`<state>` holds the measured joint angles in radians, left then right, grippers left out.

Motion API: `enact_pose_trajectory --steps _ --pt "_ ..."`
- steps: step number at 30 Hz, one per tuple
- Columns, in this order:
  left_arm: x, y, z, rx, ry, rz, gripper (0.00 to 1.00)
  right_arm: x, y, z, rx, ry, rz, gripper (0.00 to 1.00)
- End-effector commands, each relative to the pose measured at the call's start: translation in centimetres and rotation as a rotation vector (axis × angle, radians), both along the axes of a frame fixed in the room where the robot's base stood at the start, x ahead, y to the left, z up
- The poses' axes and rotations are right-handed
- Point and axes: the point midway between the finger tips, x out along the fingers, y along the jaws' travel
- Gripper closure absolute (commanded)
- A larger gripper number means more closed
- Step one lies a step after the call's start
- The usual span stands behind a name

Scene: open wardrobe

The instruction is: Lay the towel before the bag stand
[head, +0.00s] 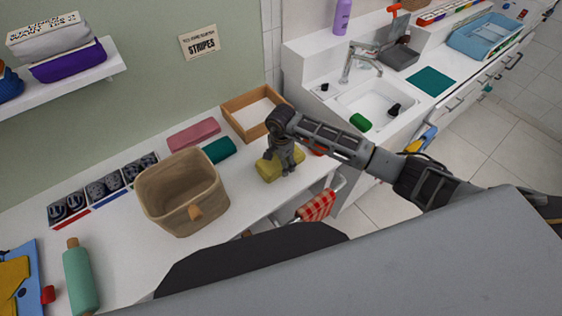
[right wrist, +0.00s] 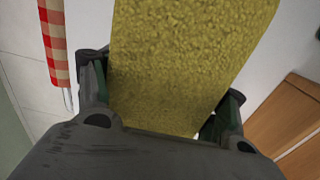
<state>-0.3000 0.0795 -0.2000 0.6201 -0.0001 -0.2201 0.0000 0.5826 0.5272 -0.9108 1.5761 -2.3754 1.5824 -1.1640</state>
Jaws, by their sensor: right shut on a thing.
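My right gripper (head: 281,166) is shut on a yellow folded towel (head: 266,171), at the right part of the white counter in the head view. In the right wrist view the towel (right wrist: 190,65) fills the space between the two fingers. The head view does not clearly show whether the towel touches the counter. I cannot tell for sure which thing is the bag stand. My left gripper is not in view.
A tan basket (head: 181,207), a pink folded cloth (head: 194,134), a teal folded cloth (head: 219,150) and a wooden tray (head: 236,103) stand on the counter (head: 130,250). A red-checked cloth (head: 318,205) hangs at its front edge. A sink (head: 375,98) lies beyond, right.

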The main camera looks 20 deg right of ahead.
Motion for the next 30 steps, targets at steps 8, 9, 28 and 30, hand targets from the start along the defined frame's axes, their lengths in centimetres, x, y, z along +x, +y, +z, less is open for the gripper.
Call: enact_pose_trajectory --steps 8,9,28,30 --pt "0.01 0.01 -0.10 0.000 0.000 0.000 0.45 0.03 0.01 -0.04 0.000 -0.001 0.000 0.41" --pt "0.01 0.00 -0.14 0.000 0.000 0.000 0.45 0.04 0.01 -0.07 0.000 -0.001 0.000 0.41" --pt "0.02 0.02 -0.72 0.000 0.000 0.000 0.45 0.05 0.01 -0.62 0.000 -0.001 0.000 0.41" --pt "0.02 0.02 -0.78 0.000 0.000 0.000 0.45 0.05 0.01 -0.67 0.000 -0.002 0.000 0.41"
